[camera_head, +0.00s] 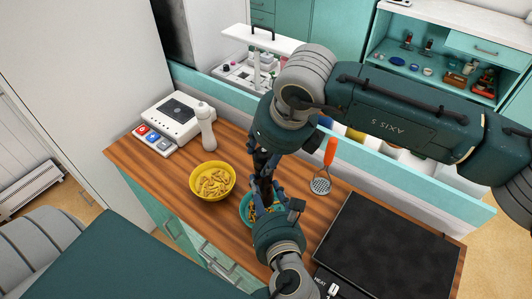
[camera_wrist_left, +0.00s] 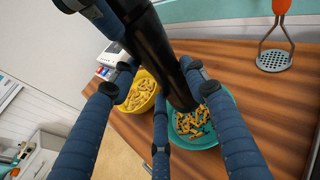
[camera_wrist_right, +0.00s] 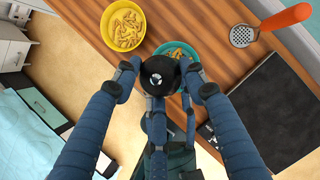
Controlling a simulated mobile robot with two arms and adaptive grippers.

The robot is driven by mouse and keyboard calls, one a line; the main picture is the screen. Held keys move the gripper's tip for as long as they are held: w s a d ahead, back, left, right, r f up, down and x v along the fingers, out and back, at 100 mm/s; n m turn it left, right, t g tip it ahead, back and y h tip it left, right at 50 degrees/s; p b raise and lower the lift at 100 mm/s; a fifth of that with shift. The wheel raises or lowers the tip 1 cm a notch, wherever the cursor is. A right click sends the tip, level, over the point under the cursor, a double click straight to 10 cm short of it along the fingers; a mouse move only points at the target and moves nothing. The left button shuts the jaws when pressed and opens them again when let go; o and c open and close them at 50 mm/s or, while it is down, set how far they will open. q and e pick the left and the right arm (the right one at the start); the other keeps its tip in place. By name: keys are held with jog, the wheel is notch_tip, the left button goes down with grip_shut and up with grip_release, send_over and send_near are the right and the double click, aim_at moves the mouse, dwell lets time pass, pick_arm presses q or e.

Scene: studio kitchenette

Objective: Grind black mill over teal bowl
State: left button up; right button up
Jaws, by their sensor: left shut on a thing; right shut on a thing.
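The black mill (camera_head: 262,165) is held between both grippers above the teal bowl (camera_head: 243,208), and is largely hidden by them in the head view. In the left wrist view the mill (camera_wrist_left: 160,60) is a dark tilted cylinder, its lower end over the teal bowl (camera_wrist_left: 230,102), which holds pasta-like pieces. My left gripper (camera_head: 266,190) is shut around the mill's lower part. My right gripper (camera_head: 264,153) is shut around its top, whose round black end (camera_wrist_right: 158,76) faces the right wrist camera. The teal bowl is partly covered there.
A yellow bowl (camera_head: 212,181) of pasta stands left of the teal bowl. A white mill (camera_head: 206,127) stands behind it by a white device (camera_head: 167,122). An orange-handled masher (camera_head: 325,168) and a black hob (camera_head: 385,250) are at the right. The counter's left part has free room.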

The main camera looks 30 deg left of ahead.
jog(key=shift+w+a+r, duration=0.1)
jog(key=shift+w+r, duration=0.1)
jog(key=o, duration=1)
jog(key=shift+o, duration=0.7)
jog(key=shift+s+f, duration=0.1)
jog(key=v, duration=1.2)
